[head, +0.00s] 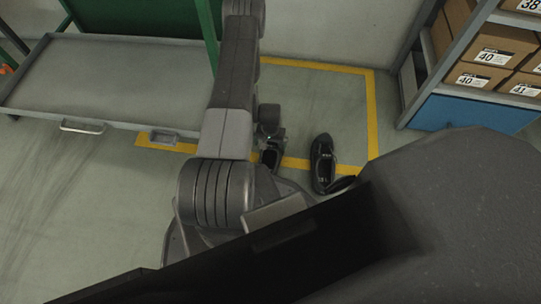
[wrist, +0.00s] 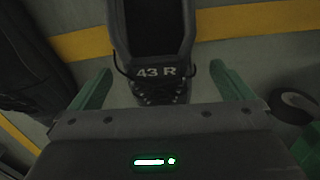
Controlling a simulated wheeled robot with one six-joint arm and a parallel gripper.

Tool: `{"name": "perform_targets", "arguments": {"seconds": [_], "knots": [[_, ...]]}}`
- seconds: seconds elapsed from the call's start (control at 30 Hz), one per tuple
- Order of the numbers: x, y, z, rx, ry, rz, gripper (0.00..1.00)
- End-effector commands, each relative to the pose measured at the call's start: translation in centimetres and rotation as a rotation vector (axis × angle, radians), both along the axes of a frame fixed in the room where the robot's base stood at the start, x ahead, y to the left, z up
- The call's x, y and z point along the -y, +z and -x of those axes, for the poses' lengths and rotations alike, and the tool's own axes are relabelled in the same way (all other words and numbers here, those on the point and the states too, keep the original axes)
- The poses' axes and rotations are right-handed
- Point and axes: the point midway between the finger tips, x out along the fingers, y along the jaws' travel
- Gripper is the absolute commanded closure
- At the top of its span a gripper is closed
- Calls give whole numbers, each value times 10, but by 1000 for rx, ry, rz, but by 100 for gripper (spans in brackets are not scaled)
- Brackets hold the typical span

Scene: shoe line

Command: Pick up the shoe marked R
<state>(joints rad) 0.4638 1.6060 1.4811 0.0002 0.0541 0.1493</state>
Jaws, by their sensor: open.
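The shoe marked R (wrist: 157,45) is dark, with "43 R" in white on its tongue. In the wrist view it lies at top centre, with laces towards my gripper and the far part cut off. My gripper (wrist: 161,70) is open, with one green finger on each side of the laced part and visible gaps between. I cannot tell whether it touches the shoe. In the head view my gripper (head: 270,136) is small and partly hidden by my arm. A dark shoe (head: 269,158) shows in part just below it.
Another black shoe (head: 322,165) lies to the right on the floor, with a dark piece (head: 343,184) beside it. A grey bench (head: 110,75) stands left and a shelf of shoe boxes (head: 487,75) right. Yellow floor tape (head: 372,115) runs round the area.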

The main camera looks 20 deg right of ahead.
Motion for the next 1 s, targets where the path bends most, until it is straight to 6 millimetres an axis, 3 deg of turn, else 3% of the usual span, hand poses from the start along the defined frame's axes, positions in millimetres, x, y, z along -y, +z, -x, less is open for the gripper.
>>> {"name": "perform_targets", "arguments": {"seconds": [0.33,0.6,0.87,1.0], "knots": [[-2,-47,6,-1,-2,-1,0],[-2,-50,6,0,0,-1,0],[-2,-50,6,0,0,-1,48],[-2,-50,6,1,0,-1,48]]}}
